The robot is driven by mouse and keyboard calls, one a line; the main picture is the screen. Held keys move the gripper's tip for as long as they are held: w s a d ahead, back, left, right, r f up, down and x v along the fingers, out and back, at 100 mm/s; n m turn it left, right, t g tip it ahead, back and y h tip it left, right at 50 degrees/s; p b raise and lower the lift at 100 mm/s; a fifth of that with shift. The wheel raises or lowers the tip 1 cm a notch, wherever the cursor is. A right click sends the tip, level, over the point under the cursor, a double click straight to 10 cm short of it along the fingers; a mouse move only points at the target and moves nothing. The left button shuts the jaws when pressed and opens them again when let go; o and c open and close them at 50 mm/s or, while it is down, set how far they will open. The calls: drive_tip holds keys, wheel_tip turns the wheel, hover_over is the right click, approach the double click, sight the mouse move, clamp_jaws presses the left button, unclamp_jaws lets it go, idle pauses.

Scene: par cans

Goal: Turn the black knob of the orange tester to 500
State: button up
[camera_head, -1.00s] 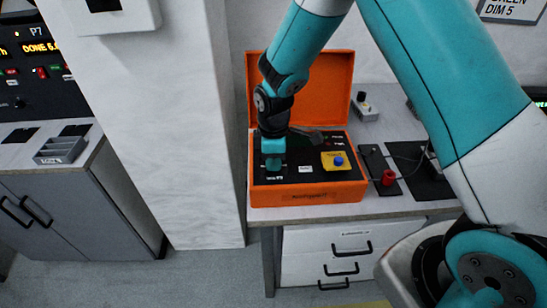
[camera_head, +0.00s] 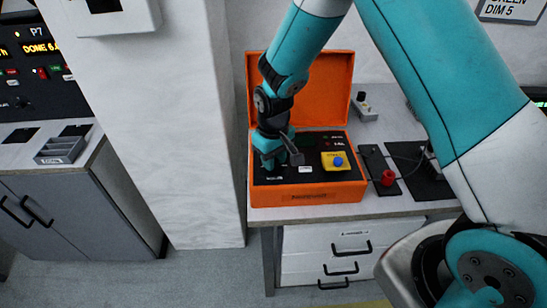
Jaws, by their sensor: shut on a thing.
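The orange tester (camera_head: 315,195) is an open case on the counter, its lid (camera_head: 325,88) standing up at the back. Its black panel carries a blue button on a yellow plate (camera_head: 336,161), small labels and small lights. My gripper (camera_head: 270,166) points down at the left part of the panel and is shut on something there. The black knob is hidden under my gripper, so its pointer and setting cannot be read.
A red knob (camera_head: 387,178) on a black plate and a small grey box (camera_head: 364,107) stand right of the tester. A white pillar (camera_head: 180,120) rises close on the left. Drawers (camera_head: 325,255) are below the counter.

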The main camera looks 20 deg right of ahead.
drive_tip(key=m, duration=1.4)
drive_tip(key=shift+m, duration=0.3)
drive_tip(key=m, duration=0.5)
drive_tip(key=shift+m, duration=0.3)
drive_tip(key=m, duration=0.4)
drive_tip(key=shift+m, duration=0.7)
drive_tip(key=o, duration=0.9)
drive_tip(key=shift+o, duration=0.2)
